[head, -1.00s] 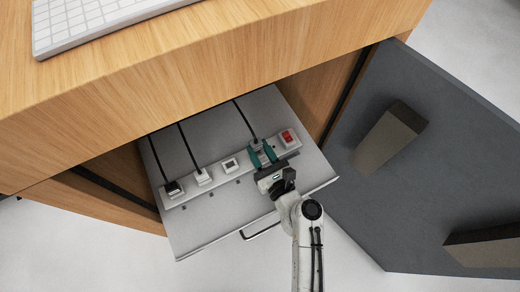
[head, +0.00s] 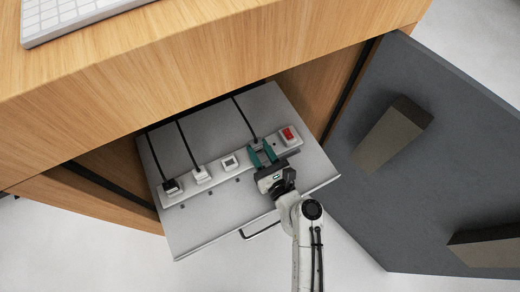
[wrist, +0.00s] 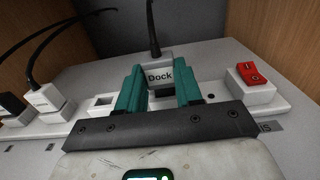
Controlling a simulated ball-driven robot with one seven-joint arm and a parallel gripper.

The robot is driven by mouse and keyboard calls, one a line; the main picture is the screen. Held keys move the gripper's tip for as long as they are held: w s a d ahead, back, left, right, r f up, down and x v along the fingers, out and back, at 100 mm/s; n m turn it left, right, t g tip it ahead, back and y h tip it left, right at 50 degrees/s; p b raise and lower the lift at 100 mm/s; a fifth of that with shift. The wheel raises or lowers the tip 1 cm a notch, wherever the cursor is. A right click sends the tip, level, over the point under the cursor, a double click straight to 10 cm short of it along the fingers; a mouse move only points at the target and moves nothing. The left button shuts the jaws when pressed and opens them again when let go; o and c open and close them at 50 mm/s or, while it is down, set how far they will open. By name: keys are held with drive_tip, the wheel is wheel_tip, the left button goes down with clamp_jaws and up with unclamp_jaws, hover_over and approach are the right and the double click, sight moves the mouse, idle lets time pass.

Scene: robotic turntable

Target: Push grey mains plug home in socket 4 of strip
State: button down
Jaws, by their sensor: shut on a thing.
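The grey mains plug (wrist: 158,74), labelled "Dock", has a black cable leaving its far side. My gripper (wrist: 158,88) is shut on it, with one teal finger on each side. In the head view the gripper (head: 263,154) is over the right part of the white strip (head: 217,178), at the socket position between the empty socket and the red switch. In the wrist view a dark patch shows below the plug's near face. The fingers hide much of the socket, and I cannot tell how deep the plug sits.
A black plug (head: 172,186) and a white plug (head: 201,174) occupy the left of the strip. An empty socket (head: 230,162) and a red switch (head: 289,135) flank the gripper. The strip lies on a pulled-out grey tray (head: 225,220) below the wooden desk (head: 220,60). An open dark door (head: 440,170) stands right.

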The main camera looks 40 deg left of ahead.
drive_tip(key=shift+f+b, duration=0.55)
drive_tip(key=shift+f, duration=0.1)
drive_tip(key=c, duration=0.7)
unclamp_jaws()
drive_tip(key=shift+o, duration=0.2)
wheel_tip(320, 180, up, 4)
drive_tip(key=p, duration=0.2)
drive_tip(key=shift+s+d+r+p, duration=0.1)
drive_tip(key=shift+s+p, duration=0.05)
drive_tip(key=shift+p, duration=0.2)
drive_tip(key=s+d+r+p, duration=0.4)
drive_tip(key=s+d+r, duration=0.3)
drive_tip(key=s+r, duration=0.2)
drive_tip(key=s, duration=0.2)
drive_tip(key=shift+s, duration=0.4)
drive_tip(key=shift+f, duration=0.1)
